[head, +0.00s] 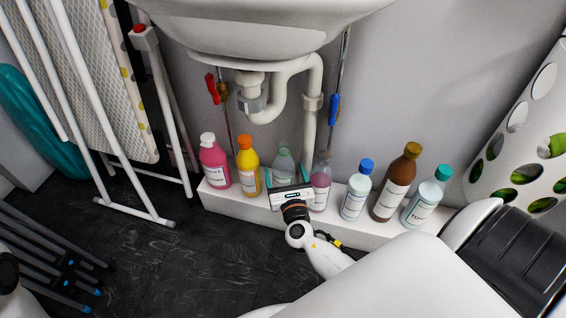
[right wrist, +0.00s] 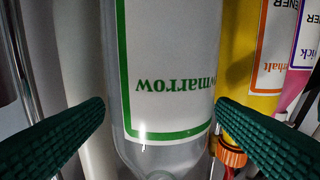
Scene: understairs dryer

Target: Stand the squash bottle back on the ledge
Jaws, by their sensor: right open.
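A clear greyish bottle (head: 283,163) stands upright on the white ledge (head: 370,228), behind my right gripper (head: 286,178). I cannot read "squash" on any bottle, but this is the one at my gripper. Its lower part is hidden by the gripper in the head view. In the right wrist view the clear bottle (right wrist: 165,45) shows upside down, with a green-edged label ending in "wmarrow". The open dark green fingers of the right gripper (right wrist: 160,130) lie on either side of it, with no clear contact seen. My left gripper is not in view.
Pink (head: 214,163) and yellow (head: 248,166) bottles stand to the left. A purple-pink bottle (head: 320,186), a white one with blue cap (head: 355,190), a brown one (head: 394,186) and a teal-capped one (head: 426,198) stand right. The sink's drain pipe (head: 312,100) hangs above.

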